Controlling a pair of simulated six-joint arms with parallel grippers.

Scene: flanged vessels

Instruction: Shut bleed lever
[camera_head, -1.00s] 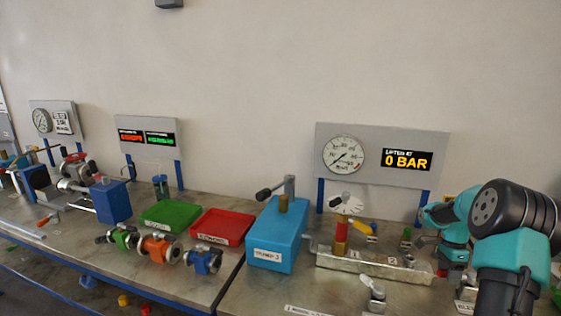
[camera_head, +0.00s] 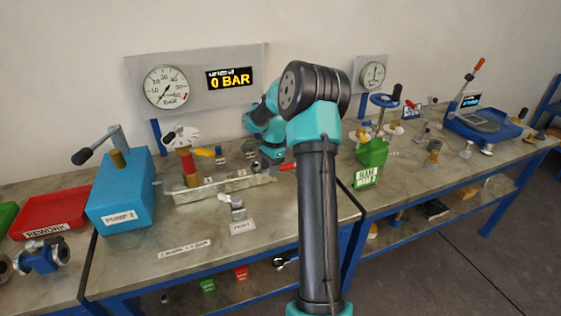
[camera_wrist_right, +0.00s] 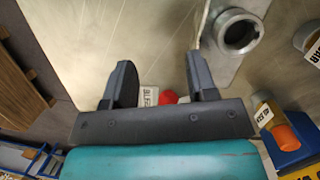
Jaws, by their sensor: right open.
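A small red lever (camera_head: 288,167) sticks out at the right end of the metal test block (camera_head: 222,188) in the head view. My right gripper (camera_head: 270,160) is right beside it, pointing down, small and partly hidden by its own wrist. In the right wrist view the gripper (camera_wrist_right: 160,62) is open, its two dark fingers apart. A red piece (camera_wrist_right: 168,97), likely the lever, shows between the fingers near the palm, mostly hidden by it. A white label (camera_wrist_right: 149,96) lies beside it, partly covered. Whether a finger touches the lever cannot be told. My left gripper is not in view.
A blue pump (camera_head: 122,195) stands left of the block. The display board (camera_head: 205,78) behind reads 0 BAR. A green box (camera_head: 371,155) and a handwheel (camera_head: 384,100) stand right of my arm. In the wrist view a metal ring fitting (camera_wrist_right: 238,32) lies beyond the fingers.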

